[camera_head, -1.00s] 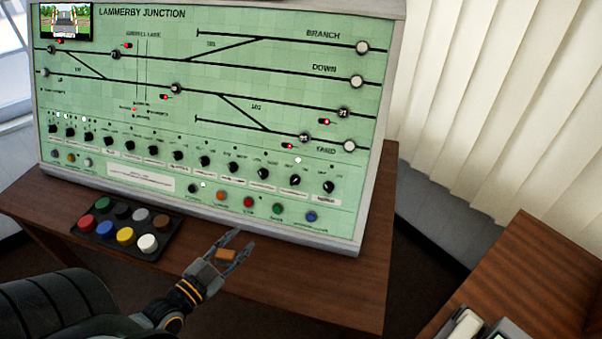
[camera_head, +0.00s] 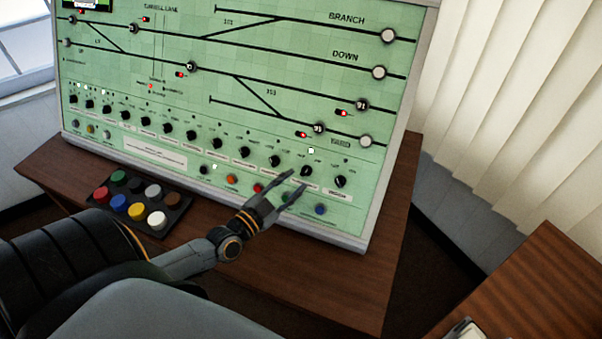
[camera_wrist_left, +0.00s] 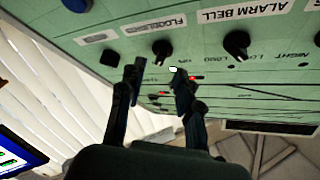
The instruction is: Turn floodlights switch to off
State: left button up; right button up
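The floodlights switch is a small black rotary knob (camera_wrist_left: 162,48) in the left wrist view, where the panel appears upside down and the label "FLOODLIGHTS" is partly readable. In the head view I take it to be the second knob from the right (camera_head: 306,171) in the bottom row. My left gripper (camera_head: 297,180) is open and empty just in front of the panel, fingertips close to this knob; contact cannot be told. The fingers show in the left wrist view (camera_wrist_left: 156,73). My right gripper is not in view.
The alarm bell knob (camera_wrist_left: 237,43) is beside the floodlights knob, and another knob (camera_head: 340,181) is on its other side. Coloured buttons, such as the blue one (camera_head: 320,209), line the panel's lower edge. A black button box (camera_head: 180,212) lies on the wooden desk (camera_head: 345,290).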

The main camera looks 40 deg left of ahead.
aim_at(305, 172)
pick_arm(q)
jog(key=shift+w+d+r, duration=0.1)
jog(key=shift+w, duration=1.7)
jog(key=shift+c, duration=0.2)
grip_shut()
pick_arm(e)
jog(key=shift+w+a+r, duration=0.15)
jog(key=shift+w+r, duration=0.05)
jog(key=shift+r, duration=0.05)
